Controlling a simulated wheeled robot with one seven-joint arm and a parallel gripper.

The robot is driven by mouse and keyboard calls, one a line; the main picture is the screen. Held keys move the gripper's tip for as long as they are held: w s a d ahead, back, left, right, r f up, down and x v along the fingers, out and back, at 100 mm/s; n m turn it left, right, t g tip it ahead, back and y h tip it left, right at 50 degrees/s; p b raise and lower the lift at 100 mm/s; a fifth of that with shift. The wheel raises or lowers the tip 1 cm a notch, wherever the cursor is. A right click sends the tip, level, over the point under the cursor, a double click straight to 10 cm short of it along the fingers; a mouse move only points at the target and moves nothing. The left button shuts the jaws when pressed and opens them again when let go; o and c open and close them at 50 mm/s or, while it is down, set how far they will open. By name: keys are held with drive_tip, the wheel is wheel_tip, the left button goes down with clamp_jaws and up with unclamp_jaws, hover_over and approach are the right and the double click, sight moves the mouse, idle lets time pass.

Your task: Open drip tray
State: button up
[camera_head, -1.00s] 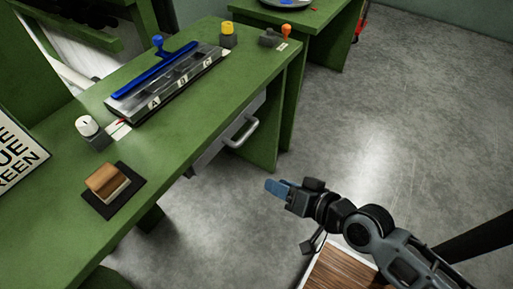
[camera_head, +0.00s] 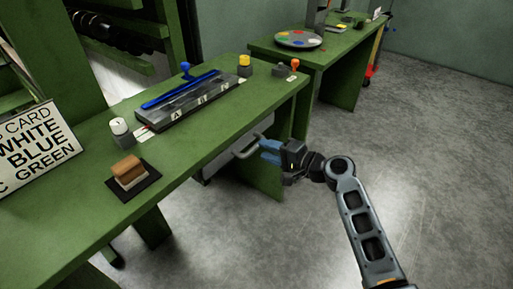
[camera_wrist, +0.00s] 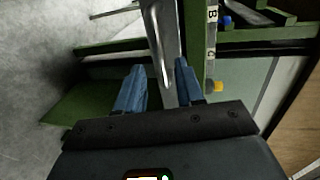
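The drip tray (camera_head: 225,160) is a grey drawer under the green bench top, with a bar handle (camera_head: 247,147) on its front. It looks shut or nearly so. My gripper (camera_head: 268,151) is at the handle's right end in the head view, with its blue fingers pointing at it. In the wrist view my gripper (camera_wrist: 160,82) has its two blue fingers apart. A grey metal bar or edge (camera_wrist: 165,45) shows between and beyond them, seemingly the handle. I cannot tell whether either finger touches it.
On the green bench (camera_head: 95,180) are a labelled grey rack (camera_head: 190,103) with a blue squeegee-like bar (camera_head: 180,90), a white-topped knob (camera_head: 120,128), a wooden block (camera_head: 128,170) and a yellow-topped piece (camera_head: 244,63). A second bench (camera_head: 345,58) stands behind. Floor at right is clear.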

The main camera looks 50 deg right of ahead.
sight(256, 147)
drive_tip(key=shift+x, duration=2.4)
clamp_jaws()
